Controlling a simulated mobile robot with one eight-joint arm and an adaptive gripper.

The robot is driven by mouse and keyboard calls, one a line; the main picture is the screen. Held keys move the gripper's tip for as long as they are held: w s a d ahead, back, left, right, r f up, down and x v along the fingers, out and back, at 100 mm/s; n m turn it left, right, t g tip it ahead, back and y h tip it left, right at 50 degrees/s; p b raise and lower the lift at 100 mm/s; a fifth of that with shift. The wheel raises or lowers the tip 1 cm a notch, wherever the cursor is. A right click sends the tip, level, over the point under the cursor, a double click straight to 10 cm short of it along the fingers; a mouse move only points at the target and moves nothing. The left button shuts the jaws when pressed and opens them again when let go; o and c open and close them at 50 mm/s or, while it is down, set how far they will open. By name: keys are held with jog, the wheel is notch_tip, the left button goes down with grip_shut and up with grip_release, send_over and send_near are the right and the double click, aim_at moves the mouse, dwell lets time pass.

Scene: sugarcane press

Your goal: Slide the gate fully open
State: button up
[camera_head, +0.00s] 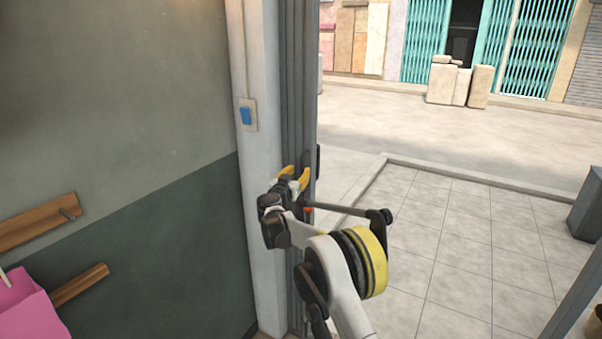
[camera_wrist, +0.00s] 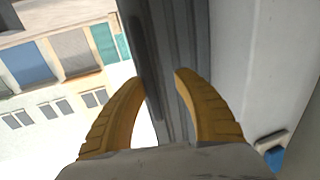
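The gate (camera_head: 298,70) is a tall dark grey panel with vertical folds, standing bunched against the white post at the left of the doorway. In the wrist view the gate (camera_wrist: 176,40) runs upward past my fingers. A dark upright bar, seemingly its handle (camera_head: 318,161), shows on its outer edge. My gripper (camera_head: 296,174) is at the gate at about the handle's height. In the wrist view its yellow fingers (camera_wrist: 156,78) are apart, with part of the gate visible between them. I cannot tell whether either finger touches it.
The white post (camera_head: 262,190) carries a small plate with a blue switch (camera_head: 246,114). A green-grey wall with wooden pegs (camera_head: 68,212) and a pink bag (camera_head: 28,305) is at left. The tiled floor (camera_head: 450,240) right of the gate is clear. A dark grey block (camera_head: 587,205) stands at far right.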

jog(key=shift+d, duration=0.35)
jog(key=v, duration=1.2)
